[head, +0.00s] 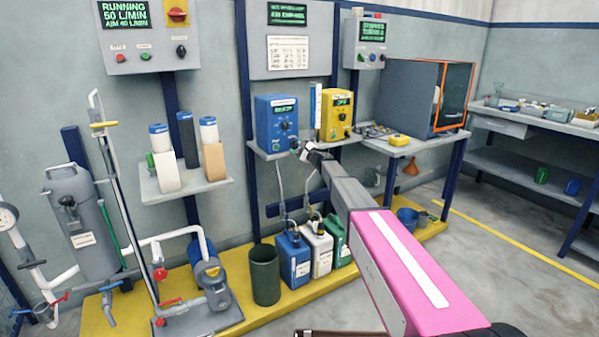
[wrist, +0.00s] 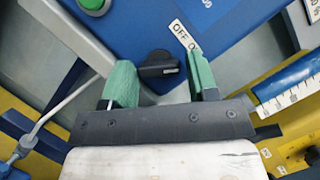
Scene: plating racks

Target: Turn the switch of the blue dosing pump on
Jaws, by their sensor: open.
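The blue dosing pump (head: 268,134) stands on the wall shelf, with a small green display and a dark knob on its front. In the wrist view its blue face (wrist: 150,22) fills the upper middle. The black switch (wrist: 157,68) sits near its edge, beside a white label (wrist: 183,34) reading "OFF" and a partly hidden second word. My gripper (wrist: 160,72) is open, its green-padded fingers on either side of the switch with gaps showing. In the head view my gripper (head: 304,149) is at the pump's lower right and small. Whether the fingers touch the pump is unclear.
A yellow pump (head: 337,115) stands close to the right, with a clear measuring tube (head: 315,105) between the pumps. A green button (wrist: 92,4) is on the blue pump's face. Hoses run down to blue (head: 293,258) and white (head: 320,248) canisters below the shelf (head: 268,154).

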